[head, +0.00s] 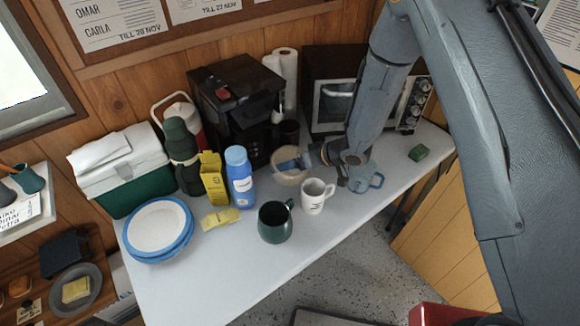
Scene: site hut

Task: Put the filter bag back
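A yellow packet (220,218) lies flat on the white table, in front of an upright yellow box (212,178). I cannot read either label, so I cannot tell for sure which is the filter bag. A round, pale beige bowl-like thing (289,178), perhaps a paper filter or a basket, is in front of the black coffee machine (237,105). My gripper (301,161) points left, with its tip at this thing's right rim. A blue part shows inside the rim. The fingers are too small and partly hidden, so whether they hold anything is unclear.
A white mug (314,197) and dark green mug (275,223) stand close in front, and a blue mug (367,178) stands beneath my wrist. A blue bottle (240,177), plates (158,226) and cooler (122,175) fill the left. The front table edge is clear.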

